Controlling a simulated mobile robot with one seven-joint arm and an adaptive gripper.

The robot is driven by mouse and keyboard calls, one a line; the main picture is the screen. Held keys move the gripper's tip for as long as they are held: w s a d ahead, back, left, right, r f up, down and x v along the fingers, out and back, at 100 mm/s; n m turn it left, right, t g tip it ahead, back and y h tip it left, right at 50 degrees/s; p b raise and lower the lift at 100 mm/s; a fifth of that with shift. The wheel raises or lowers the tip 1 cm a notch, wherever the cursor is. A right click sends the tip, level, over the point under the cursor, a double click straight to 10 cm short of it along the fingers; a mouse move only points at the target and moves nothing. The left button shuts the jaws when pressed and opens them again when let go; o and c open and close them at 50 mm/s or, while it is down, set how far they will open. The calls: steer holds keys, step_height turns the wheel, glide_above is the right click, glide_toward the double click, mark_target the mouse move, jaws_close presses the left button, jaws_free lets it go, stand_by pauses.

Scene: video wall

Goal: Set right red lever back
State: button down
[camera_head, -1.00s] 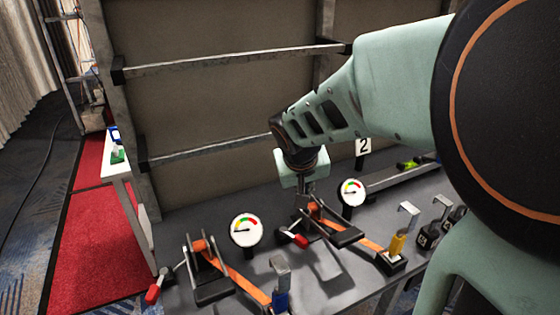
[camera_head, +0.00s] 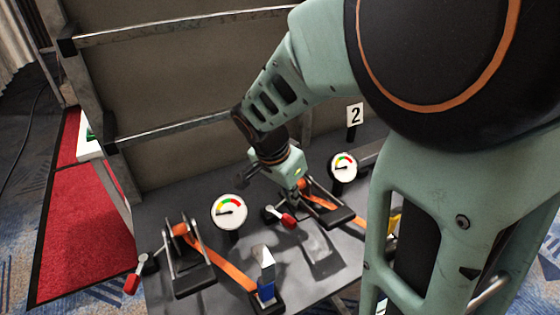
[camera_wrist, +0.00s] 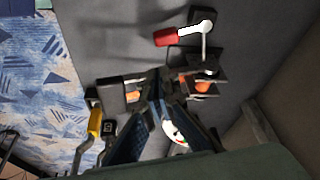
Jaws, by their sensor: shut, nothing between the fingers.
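The right red lever has a red handle (camera_head: 288,220) on a light metal arm, beside the right ratchet (camera_head: 326,208) with its orange strap. The handle points toward the front right in the head view. In the wrist view the red handle (camera_wrist: 166,38) is at the top, with its white-looking arm to the right. My gripper (camera_head: 297,192) is low over the right ratchet, just behind the handle. In the wrist view my gripper's fingers (camera_wrist: 161,82) converge, empty, apart from the handle. Whether the fingertips touch the ratchet cannot be told.
A left ratchet (camera_head: 188,258) with another red lever (camera_head: 132,283) stands at the front left. Round gauges (camera_head: 229,211) and (camera_head: 343,166) stand behind the ratchets. A blue-based hook (camera_head: 266,287) is at the front. The panel wall rises behind the grey table.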

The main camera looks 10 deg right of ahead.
mark_target(294, 223)
steer(key=b+x, duration=0.1)
steer(key=x, duration=0.9)
steer(key=shift+a+f+b, duration=0.1)
steer(key=shift+b, duration=0.25)
steer(key=shift+s+a+f+m+b, duration=0.15)
steer(key=shift+s+a+m+b, duration=0.3)
steer(key=shift+m+b, duration=0.5)
steer(key=shift+s+a+m+g+b, duration=0.35)
steer(key=shift+a+m+g+b, duration=0.15)
steer(key=shift+b, duration=0.4)
steer(key=a+m, duration=0.1)
steer(key=s+a+m+g, duration=0.1)
steer(key=m, duration=0.1)
steer(key=a+m+b, duration=0.1)
steer(key=shift+s+r+m+h, duration=0.2)
steer(key=shift+r+m+h, duration=0.05)
steer(key=shift+m+h, duration=0.15)
